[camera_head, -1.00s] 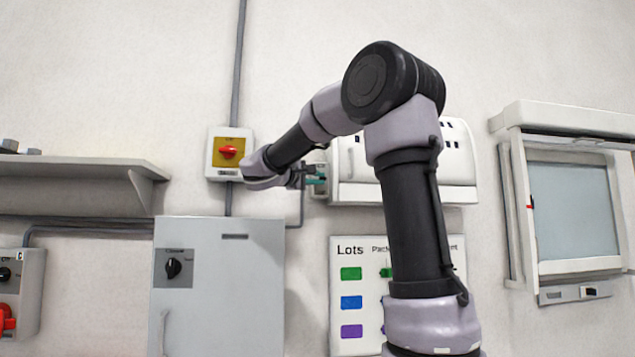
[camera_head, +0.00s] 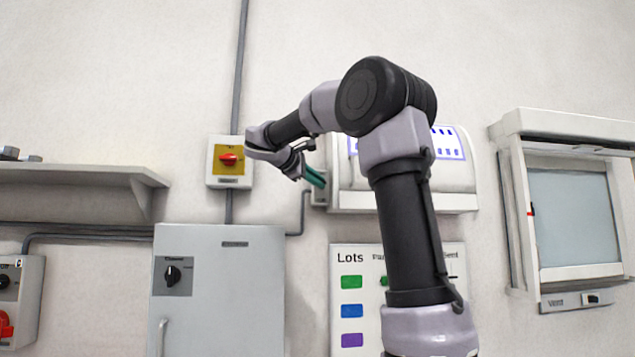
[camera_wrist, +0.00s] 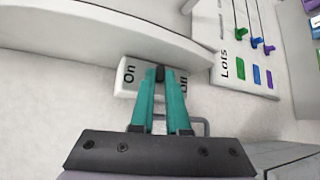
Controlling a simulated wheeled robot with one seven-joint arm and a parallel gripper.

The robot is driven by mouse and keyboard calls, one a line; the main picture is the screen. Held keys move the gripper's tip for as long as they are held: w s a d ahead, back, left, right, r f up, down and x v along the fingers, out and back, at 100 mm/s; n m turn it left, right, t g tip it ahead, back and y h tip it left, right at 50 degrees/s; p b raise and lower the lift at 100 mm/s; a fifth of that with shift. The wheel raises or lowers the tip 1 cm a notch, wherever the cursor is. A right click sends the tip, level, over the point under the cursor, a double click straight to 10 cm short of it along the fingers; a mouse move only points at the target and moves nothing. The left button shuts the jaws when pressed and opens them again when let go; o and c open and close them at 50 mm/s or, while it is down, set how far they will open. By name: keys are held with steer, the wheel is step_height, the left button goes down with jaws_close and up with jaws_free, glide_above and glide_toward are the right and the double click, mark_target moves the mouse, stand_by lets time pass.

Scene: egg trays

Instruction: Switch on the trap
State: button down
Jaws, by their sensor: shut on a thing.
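The insect trap (camera_head: 400,200) is a white wall unit with a curved lower tray, and its slotted front glows blue-violet. A small white switch box (camera_head: 319,199) adjoins its left side. In the wrist view the switch box (camera_wrist: 129,84) is marked On at left and Off at right. My gripper (camera_wrist: 161,78) has teal fingers closed around a small black switch lever (camera_wrist: 160,72) between the two words. In the head view my gripper (camera_head: 316,179) is at the switch box, and my forearm hides part of the trap.
A yellow-plated switch with a red knob (camera_head: 230,160) is left of my wrist. A grey cabinet (camera_head: 235,285) and a Lots board (camera_head: 350,262) are below. A shelf (camera_head: 75,175) is at left, a framed window hatch (camera_head: 572,215) at right.

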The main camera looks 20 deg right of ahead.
steer(key=c, duration=0.9)
jaws_free()
steer(key=v, duration=1)
steer(key=shift+s+a, duration=0.15)
steer(key=shift+a, duration=0.2)
